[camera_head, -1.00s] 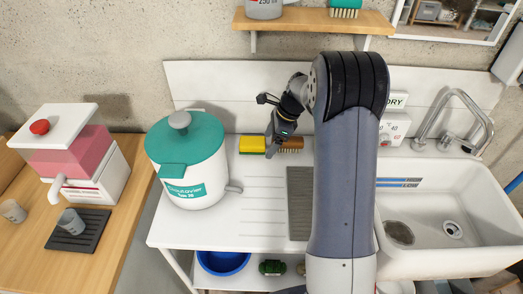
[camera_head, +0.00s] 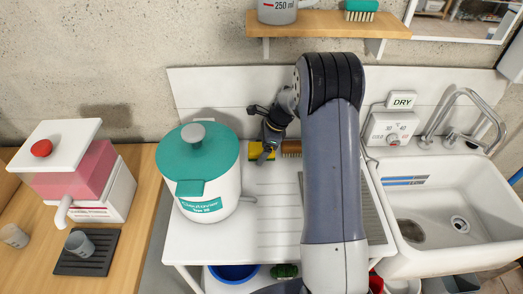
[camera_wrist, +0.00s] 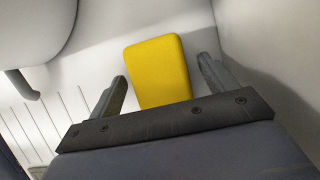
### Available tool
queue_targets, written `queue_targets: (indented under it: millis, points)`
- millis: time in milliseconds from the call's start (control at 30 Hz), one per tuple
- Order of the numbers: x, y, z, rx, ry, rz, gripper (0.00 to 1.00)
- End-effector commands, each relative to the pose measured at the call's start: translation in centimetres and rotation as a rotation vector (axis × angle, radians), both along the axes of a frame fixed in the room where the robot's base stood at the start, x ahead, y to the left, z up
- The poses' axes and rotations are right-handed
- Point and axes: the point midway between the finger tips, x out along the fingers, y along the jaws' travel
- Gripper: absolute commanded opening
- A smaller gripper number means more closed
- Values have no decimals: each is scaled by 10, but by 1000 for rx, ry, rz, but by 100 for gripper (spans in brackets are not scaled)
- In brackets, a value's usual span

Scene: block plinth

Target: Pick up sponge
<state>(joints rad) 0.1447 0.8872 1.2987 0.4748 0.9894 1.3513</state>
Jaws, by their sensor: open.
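The sponge (camera_wrist: 158,70) is a yellow block lying on the white counter. In the wrist view it lies between and slightly beyond the two fingers of my gripper (camera_wrist: 163,88), which are open with a gap on each side. In the head view the sponge (camera_head: 254,154) is partly hidden behind my gripper (camera_head: 265,155), which hangs above it near the back panel. I cannot tell the height left between the fingertips and the sponge.
A white pot with a teal lid (camera_head: 197,150) stands close to the left of the sponge. A brown brush (camera_head: 291,149) lies just right of it. The back panel (camera_head: 215,88) rises behind. A sink (camera_head: 450,194) is at the right. The ribbed counter in front is clear.

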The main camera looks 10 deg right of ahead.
Motion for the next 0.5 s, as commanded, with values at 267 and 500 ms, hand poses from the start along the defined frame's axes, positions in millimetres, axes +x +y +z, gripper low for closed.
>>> queue_targets:
  millis: [267, 500]
  points:
    - [0, 0, -1, 0, 0, 0, 80]
    - [0, 0, -4, 0, 0, 0, 77]
